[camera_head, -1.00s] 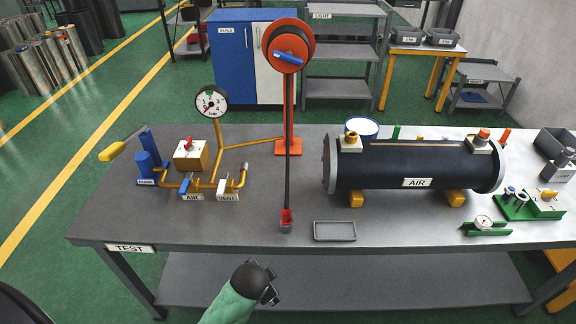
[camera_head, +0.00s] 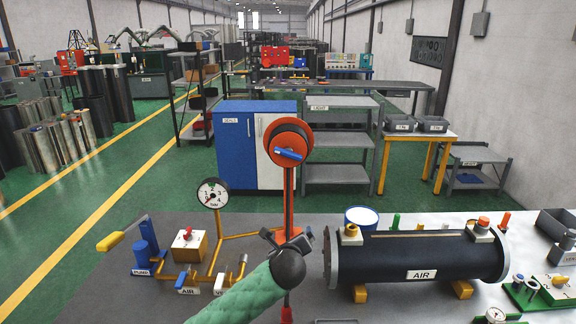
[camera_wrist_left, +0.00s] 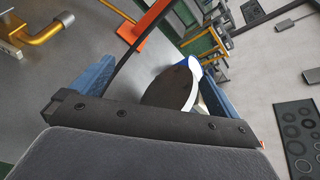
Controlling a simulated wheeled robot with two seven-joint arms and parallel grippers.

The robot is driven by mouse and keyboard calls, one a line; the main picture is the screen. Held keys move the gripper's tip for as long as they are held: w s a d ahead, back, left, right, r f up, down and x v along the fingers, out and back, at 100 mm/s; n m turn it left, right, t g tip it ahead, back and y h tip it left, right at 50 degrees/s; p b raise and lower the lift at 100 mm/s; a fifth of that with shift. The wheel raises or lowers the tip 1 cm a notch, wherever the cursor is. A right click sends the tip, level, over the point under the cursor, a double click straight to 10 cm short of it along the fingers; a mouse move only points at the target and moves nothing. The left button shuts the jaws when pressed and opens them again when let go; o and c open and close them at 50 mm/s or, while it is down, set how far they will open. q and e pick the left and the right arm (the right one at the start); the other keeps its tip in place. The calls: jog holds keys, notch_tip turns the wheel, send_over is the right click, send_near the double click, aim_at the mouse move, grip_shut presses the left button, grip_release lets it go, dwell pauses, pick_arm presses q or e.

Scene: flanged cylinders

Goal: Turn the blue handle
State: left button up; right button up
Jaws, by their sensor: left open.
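A blue handle (camera_head: 288,154) sits on the face of a round orange wheel (camera_head: 298,139), on top of an upright orange stand behind the table pipes. Smaller blue valve levers, such as the AIR lever (camera_head: 183,279), sit low on the yellow pipes. My left gripper (camera_head: 287,236), on a green-sleeved arm, is in front of the stand, below the wheel and apart from the blue handle. In the left wrist view its blue fingers (camera_wrist_left: 152,72) are spread with nothing held between them. The wheel's handle cannot be made out there. My right gripper is not in view.
The black AIR cylinder (camera_head: 415,257) lies close right of my gripper. A pressure gauge (camera_head: 212,193) and a red-buttoned box (camera_head: 188,244) stand to the left. A blue-and-white cabinet (camera_head: 240,150) is behind. Clear space lies around the wheel.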

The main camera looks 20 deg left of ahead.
pick_arm(q)
jog(key=w+a+r+m+t+y, duration=0.1)
jog(key=w+a+r+m+t, duration=0.1)
jog(key=w+r+m, duration=0.45)
jog(key=m+t+y, duration=0.1)
jog(key=m+t, duration=0.1)
jog(key=m, duration=0.2)
send_near(288, 156)
jog(key=w, duration=0.2)
jog(key=p+x, duration=0.3)
jog(key=x, duration=0.2)
jog(key=shift+w+a+r+p, duration=0.2)
jog(key=shift+a+p, duration=0.1)
jog(key=shift+p, duration=0.1)
jog(key=shift+w+a+f, duration=0.15)
jog(key=shift+w+a, duration=0.05)
jog(key=shift+w, duration=0.4)
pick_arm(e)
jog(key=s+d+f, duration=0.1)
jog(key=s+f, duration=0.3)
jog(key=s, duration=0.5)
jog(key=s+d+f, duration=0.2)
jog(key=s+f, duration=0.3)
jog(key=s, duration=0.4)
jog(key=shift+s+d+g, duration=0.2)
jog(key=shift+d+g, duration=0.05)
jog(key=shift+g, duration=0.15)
pick_arm(q)
jog(key=shift+c, duration=0.4)
jog(key=c, duration=0.6)
